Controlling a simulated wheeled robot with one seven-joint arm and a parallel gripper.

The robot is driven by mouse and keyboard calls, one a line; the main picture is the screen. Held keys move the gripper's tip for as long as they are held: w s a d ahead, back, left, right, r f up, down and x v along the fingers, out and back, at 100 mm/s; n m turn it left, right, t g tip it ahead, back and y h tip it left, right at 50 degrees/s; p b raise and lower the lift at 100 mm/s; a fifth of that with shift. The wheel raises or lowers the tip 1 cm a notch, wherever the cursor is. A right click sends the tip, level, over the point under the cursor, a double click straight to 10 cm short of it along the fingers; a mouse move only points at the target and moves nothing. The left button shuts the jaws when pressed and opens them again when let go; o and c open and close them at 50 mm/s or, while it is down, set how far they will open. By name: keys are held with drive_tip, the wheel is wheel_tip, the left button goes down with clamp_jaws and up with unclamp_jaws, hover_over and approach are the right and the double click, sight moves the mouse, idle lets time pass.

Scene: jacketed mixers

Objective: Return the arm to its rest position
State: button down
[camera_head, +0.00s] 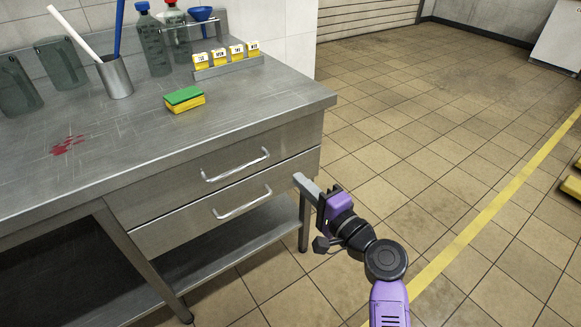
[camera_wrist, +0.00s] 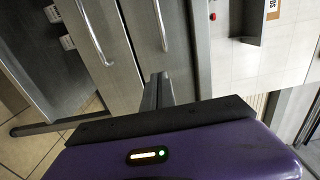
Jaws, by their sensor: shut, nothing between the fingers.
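My gripper (camera_head: 306,187) is at the end of my purple and black arm, in front of the right end of the steel bench (camera_head: 330,98). Its fingers are shut with nothing between them. They point toward the bench's drawer front, near its right edge. In the wrist view the shut fingers (camera_wrist: 157,90) show in the middle, above the purple gripper body. Whether the fingertips touch the bench cannot be told.
Two shut drawers (camera_head: 225,180) with bar handles face me. A green and yellow sponge (camera_head: 184,99), a red stain (camera_head: 68,145), bottles (camera_head: 153,42) and a metal cup (camera_head: 115,78) are on the bench top.

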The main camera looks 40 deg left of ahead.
drive_tip(key=shift+v, duration=1.3)
drive_tip(key=w+d+t+h, duration=0.35)
drive_tip(key=d+t, duration=0.25)
drive_tip(key=d, duration=0.3)
drive_tip(key=s+d+f+n+t+h, duration=0.1)
drive_tip(key=s+d+f+t+h, duration=0.15)
drive_tip(key=s+d, duration=0.45)
drive_tip(key=s+d+f+t+h, duration=0.2)
drive_tip(key=s+d+f+h, duration=0.15)
drive_tip(key=d, duration=0.65)
drive_tip(key=s+d+r+n+g+h, duration=0.1)
drive_tip(key=s+d+h, duration=0.1)
drive_tip(key=s+d, duration=0.6)
drive_tip(key=s+d+r+n+h, duration=0.1)
drive_tip(key=s+d+r+h, duration=0.2)
drive_tip(key=s, duration=0.9)
drive_tip(key=s+d+n+g+h, duration=0.1)
drive_tip(key=s+d+h, duration=0.1)
drive_tip(key=s+d, duration=0.7)
wheel_tip(320, 180, up, 22)
drive_tip(key=s+a+p, duration=0.1)
drive_tip(key=s+p, duration=0.1)
drive_tip(key=p, duration=2)
drive_tip(key=shift+a+f, duration=0.2)
drive_tip(key=shift+a, duration=0.05)
